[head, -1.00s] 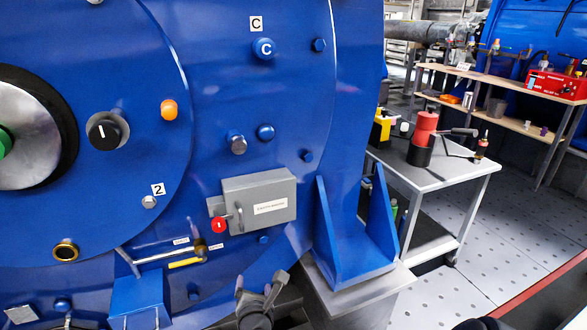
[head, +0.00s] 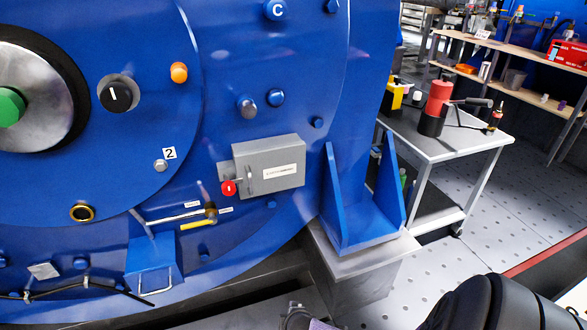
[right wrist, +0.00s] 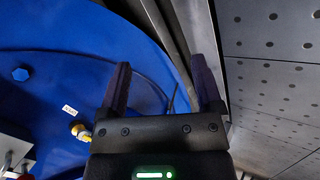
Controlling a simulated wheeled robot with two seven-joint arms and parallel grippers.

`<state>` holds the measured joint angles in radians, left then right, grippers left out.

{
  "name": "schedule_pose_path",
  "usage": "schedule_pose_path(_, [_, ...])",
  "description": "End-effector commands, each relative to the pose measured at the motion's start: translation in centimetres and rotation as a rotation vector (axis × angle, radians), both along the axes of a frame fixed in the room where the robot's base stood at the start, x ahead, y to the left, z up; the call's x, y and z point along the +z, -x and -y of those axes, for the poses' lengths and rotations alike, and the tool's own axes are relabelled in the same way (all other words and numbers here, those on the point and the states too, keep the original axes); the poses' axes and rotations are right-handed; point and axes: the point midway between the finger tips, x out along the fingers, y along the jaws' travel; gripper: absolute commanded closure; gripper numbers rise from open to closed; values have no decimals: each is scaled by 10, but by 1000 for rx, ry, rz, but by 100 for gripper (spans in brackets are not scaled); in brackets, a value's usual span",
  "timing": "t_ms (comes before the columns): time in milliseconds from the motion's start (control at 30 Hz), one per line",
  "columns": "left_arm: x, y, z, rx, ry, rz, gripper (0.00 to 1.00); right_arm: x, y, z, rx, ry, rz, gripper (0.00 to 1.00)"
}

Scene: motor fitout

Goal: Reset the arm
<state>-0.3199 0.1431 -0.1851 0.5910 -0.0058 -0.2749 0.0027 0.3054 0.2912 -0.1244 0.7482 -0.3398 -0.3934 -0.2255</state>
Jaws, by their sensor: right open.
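My right gripper (right wrist: 163,92) is open and empty in the right wrist view, its two dark fingers apart. Beyond it are the blue motor face and a grey metal edge, and neither finger visibly touches anything. In the head view my black right arm comes in at the bottom right, and only a small part of the gripper shows at the bottom edge. My left gripper is not in view.
A grey table (head: 450,142) stands at the right. The perforated floor (head: 480,235) is clear.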

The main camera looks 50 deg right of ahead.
Motion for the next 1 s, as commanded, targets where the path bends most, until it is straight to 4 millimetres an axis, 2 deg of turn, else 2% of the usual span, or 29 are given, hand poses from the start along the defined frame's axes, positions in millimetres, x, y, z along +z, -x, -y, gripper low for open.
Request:
schedule_pose_path(333, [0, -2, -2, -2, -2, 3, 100, 0, 0, 0, 2, 1, -1, 17])
schedule_pose_path(367, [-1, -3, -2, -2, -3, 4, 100, -1, 1, 0, 1, 0, -3, 17])
schedule_pose_path(433, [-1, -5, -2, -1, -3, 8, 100, -10, 17, -5, -13, -20, -28, 17])
schedule_pose_path(467, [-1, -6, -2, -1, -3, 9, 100, -18, 31, -8, -24, -37, -50, 17])
schedule_pose_path(567, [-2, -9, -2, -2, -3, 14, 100, -52, 108, -29, -98, -124, -164, 17])
schedule_pose_path(600, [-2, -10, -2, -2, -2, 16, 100, -64, 145, -39, -138, -162, -218, 17])
schedule_pose_path(667, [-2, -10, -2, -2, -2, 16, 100, -76, 197, -52, -198, -209, -289, 17])
schedule_pose_path(700, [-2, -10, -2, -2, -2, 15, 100, -81, 229, -59, -238, -234, -332, 17])
schedule_pose_path(767, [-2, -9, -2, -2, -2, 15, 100, -85, 273, -71, -296, -267, -392, 17])
schedule_pose_path(800, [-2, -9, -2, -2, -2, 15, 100, -85, 302, -77, -334, -285, -431, 17])
schedule_pose_path(867, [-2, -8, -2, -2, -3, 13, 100, -84, 342, -87, -390, -308, -484, 17])
schedule_pose_path(900, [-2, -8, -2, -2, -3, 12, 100, -81, 368, -94, -428, -320, -519, 17])
schedule_pose_path(967, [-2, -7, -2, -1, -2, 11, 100, -75, 406, -103, -484, -334, -571, 17])
schedule_pose_path(1000, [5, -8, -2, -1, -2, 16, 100, -65, 422, -107, -514, -344, -587, 17])
